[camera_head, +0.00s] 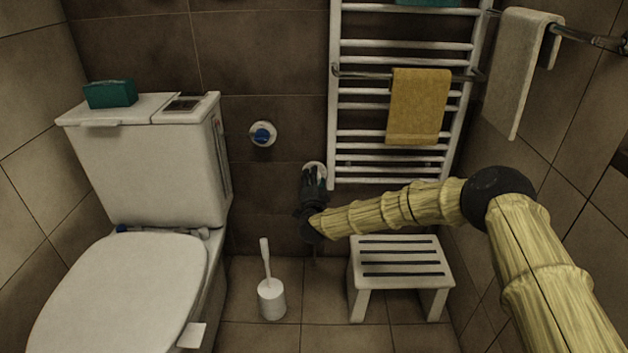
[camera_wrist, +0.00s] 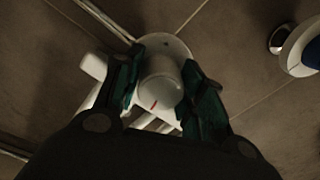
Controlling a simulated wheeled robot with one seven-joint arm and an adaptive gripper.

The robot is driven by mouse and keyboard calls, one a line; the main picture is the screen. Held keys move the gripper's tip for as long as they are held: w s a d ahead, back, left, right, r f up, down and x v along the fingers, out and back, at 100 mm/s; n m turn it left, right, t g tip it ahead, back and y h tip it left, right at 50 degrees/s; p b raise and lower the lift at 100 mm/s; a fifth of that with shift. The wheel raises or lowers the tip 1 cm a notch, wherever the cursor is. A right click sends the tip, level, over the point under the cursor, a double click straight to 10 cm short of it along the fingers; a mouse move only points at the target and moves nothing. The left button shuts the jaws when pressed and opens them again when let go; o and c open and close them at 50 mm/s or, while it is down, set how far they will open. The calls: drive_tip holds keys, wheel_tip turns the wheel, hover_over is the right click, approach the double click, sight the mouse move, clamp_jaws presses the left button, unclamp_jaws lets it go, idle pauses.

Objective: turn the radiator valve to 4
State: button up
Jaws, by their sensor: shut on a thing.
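The radiator valve (camera_wrist: 160,82) is a white rounded knob in front of a round white wall plate, with a short red mark on its lower side in the wrist view. No numbers can be read on it. My gripper (camera_wrist: 163,92) has its dark green fingers on both sides of the knob and is shut on it. In the head view my gripper (camera_head: 314,180) is at the wall below the lower left corner of the white towel radiator (camera_head: 333,110). There it hides most of the valve, and only a pale edge of the plate shows.
A blue-centred wall fitting (camera_head: 263,134) is left of the valve. A toilet (camera_head: 150,170) stands at the left, a toilet brush (camera_head: 271,298) and a white step stool (camera_head: 398,255) on the floor below. A yellow towel (camera_head: 418,105) hangs on the radiator.

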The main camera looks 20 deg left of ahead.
drive_tip(key=m, duration=0.4)
drive_tip(key=shift+m, duration=0.4)
drive_tip(key=m+b, duration=0.1)
drive_tip(key=m, duration=0.2)
drive_tip(key=shift+m+h, duration=0.3)
drive_tip(key=shift+m, duration=0.1)
drive_tip(key=m+b, duration=0.1)
drive_tip(key=m, duration=0.2)
drive_tip(key=shift+m, duration=0.4)
drive_tip(key=m+b, duration=0.2)
drive_tip(key=m, duration=0.2)
drive_tip(key=shift+m, duration=0.3)
drive_tip(key=m+b, duration=0.2)
drive_tip(key=m, duration=0.2)
drive_tip(key=m+b, duration=0.2)
drive_tip(key=m, duration=0.2)
drive_tip(key=shift+d+f, duration=0.1)
drive_tip(key=m+b, duration=0.3)
drive_tip(key=m, duration=0.2)
drive_tip(key=shift+g+b, duration=0.3)
drive_tip(key=shift+r+m+b, duration=0.2)
drive_tip(key=shift+m+b, duration=0.6)
drive_tip(key=shift+m, duration=0.7)
